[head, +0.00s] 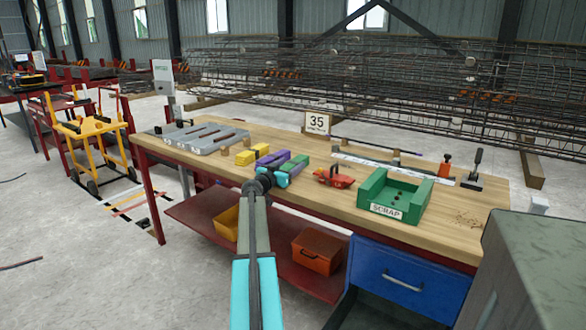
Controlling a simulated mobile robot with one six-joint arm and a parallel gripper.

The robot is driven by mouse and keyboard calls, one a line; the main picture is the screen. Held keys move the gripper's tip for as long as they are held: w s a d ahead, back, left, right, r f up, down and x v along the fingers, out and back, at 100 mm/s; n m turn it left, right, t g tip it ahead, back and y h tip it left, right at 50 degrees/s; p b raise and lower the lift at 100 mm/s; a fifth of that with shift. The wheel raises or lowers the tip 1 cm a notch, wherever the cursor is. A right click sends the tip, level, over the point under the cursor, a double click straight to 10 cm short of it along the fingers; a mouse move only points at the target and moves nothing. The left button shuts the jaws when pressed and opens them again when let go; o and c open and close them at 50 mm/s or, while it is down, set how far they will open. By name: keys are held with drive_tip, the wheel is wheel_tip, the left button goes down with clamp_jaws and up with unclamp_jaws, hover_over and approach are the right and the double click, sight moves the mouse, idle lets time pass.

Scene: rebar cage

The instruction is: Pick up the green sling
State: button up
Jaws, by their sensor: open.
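The green sling (298,161) looks like a small folded green bundle on the wooden workbench (230,165), right of a purple bundle (272,158). My arm reaches up from the bottom of the head view. My gripper (284,176) is at its far end, over the bench and close to the near side of the green and purple bundles. It is open. Its fingers are small and partly hidden by the wrist, and I cannot tell whether they touch a bundle.
Yellow bundles (245,157) lie left, beside a grey slotted plate (197,138). A "35" sign (317,123) is behind. Clamps sit at far right, with a rebar cage (370,85) beyond the bench.

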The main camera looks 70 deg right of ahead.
sight(291, 164)
drive_tip(key=shift+d, duration=0.1)
idle(0.5)
clamp_jaws()
drive_tip(key=shift+r, duration=0.2)
wheel_tip(291, 164, up, 18)
drive_tip(key=p, duration=0.1)
drive_tip(key=shift+f, duration=0.15)
idle(0.5)
idle(0.7)
